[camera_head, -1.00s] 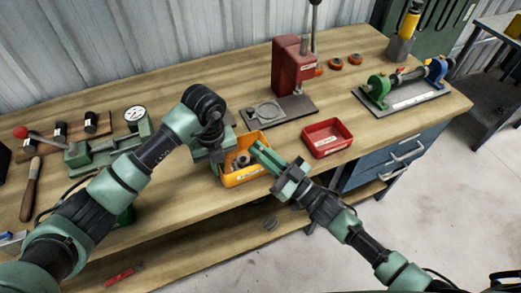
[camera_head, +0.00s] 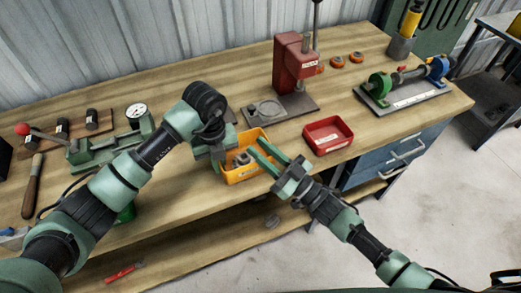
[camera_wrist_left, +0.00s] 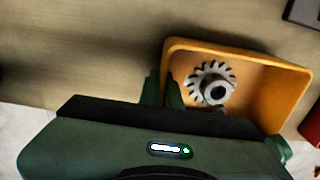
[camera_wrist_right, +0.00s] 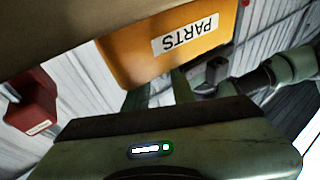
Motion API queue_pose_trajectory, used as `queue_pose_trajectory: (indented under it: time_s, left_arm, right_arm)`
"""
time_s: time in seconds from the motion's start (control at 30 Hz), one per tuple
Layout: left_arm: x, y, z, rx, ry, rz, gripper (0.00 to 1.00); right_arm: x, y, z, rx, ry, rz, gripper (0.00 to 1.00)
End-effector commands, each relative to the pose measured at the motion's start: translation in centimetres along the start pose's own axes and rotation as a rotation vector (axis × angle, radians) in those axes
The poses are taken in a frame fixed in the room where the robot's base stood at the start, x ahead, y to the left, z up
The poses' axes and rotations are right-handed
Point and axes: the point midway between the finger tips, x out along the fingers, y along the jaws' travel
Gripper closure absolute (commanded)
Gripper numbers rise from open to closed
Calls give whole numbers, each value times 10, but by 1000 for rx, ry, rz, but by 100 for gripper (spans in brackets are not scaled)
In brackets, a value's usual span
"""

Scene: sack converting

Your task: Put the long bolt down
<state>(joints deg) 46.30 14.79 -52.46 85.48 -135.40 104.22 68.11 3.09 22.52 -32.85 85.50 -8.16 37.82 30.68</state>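I cannot make out a long bolt in any view. My right gripper (camera_head: 262,152) is open at the front side of the yellow parts bin (camera_head: 247,178), with nothing seen between its fingers; its spread fingers also show in the right wrist view (camera_wrist_right: 158,92). My left gripper (camera_head: 220,165) is at the bin's left end. In the left wrist view its fingers (camera_wrist_left: 161,85) are close together beside the bin wall, and whether they grip anything is unclear. A toothed grey gear (camera_wrist_left: 211,86) lies in the bin.
A red bin (camera_head: 327,137) stands to the right and a red press (camera_head: 293,65) behind. A green and blue fixture (camera_head: 405,87) is at the far right. A small grey thing (camera_head: 273,221), too small to identify, shows below the bench edge.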

Motion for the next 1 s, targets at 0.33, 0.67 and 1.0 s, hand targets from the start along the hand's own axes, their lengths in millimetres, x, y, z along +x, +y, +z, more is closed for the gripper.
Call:
queue_pose_trajectory:
  time_s: [0.33, 0.67, 1.0]
  left_arm:
    - [-1, 0, 0, 0, -1, -1, 100]
    - [0, 0, 0, 0, 0, 0, 100]
    - [0, 0, 0, 0, 0, 0, 88]
  right_arm:
    - [-76, 1, 2, -1, -5, 1, 69]
    - [-116, 1, -2, -4, 6, -1, 69]
    - [-118, 1, -3, -5, 8, -2, 69]
